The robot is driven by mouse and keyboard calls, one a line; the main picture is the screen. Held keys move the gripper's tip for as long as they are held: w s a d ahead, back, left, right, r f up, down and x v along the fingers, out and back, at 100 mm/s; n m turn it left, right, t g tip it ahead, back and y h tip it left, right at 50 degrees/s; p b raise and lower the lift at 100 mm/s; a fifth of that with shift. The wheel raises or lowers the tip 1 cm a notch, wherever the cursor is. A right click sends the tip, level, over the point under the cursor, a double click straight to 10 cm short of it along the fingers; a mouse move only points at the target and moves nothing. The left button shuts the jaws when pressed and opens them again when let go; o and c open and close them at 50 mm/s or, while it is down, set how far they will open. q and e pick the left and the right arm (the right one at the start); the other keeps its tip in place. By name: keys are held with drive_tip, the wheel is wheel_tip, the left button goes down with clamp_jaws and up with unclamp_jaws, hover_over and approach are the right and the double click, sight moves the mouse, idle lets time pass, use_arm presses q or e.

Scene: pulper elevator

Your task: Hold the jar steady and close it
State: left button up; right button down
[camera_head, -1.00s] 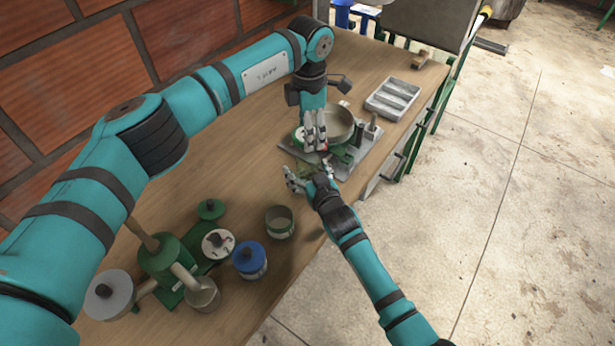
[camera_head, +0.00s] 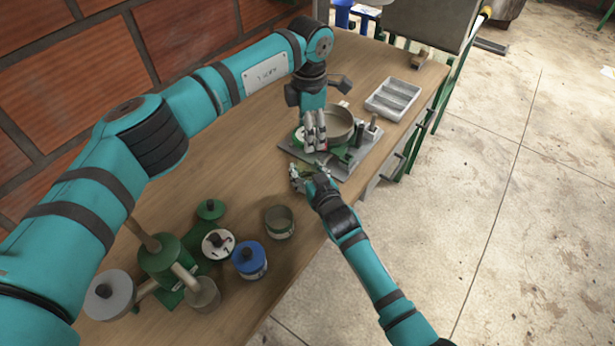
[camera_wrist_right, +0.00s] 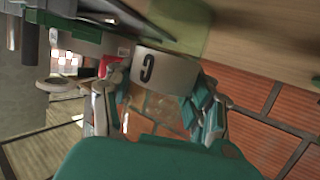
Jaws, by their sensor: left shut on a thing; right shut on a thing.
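My left gripper (camera_head: 314,134) is above the grey-based device at the far part of the bench, fingers pointing down and shut on a small item that looks like the lid; the fingers mostly hide it. My right gripper (camera_head: 299,180) is just below and in front of it, shut on the jar. In the right wrist view, the jar is a whitish cylinder (camera_wrist_right: 166,70) with a dark mark, between the two fingers of the right gripper (camera_wrist_right: 158,110). The jar's mouth is hidden, so I cannot tell whether lid and jar touch.
A round pan (camera_head: 341,122) stands right beside the left gripper. A grey compartment tray (camera_head: 393,98) is beyond it. An open jar (camera_head: 280,222), a blue-lidded jar (camera_head: 249,260) and a green lid (camera_head: 210,209) are nearer. The wooden bench (camera_head: 270,170) is clear between.

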use_arm(q)
hover_over(306, 155)
drive_tip(key=s, duration=0.3)
drive_tip(key=shift+w+d+f, duration=0.15)
drive_tip(key=shift+d+f, duration=0.05)
drive_tip(key=shift+f, duration=1.05)
drive_tip(key=shift+w+d+f, duration=0.1)
drive_tip(key=shift+d+f, duration=0.05)
drive_tip(key=shift+f, duration=1.1)
drive_tip(key=shift+f, duration=0.85)
drive_tip(key=shift+f, duration=0.6)
drive_tip(key=m, duration=0.8)
drive_tip(key=shift+s+m, duration=0.1)
drive_tip(key=shift+m, duration=0.3)
drive_tip(key=m, duration=0.7)
drive_tip(key=shift+a, duration=0.15)
drive_tip(key=m, duration=1.3)
drive_tip(key=shift+a, duration=0.15)
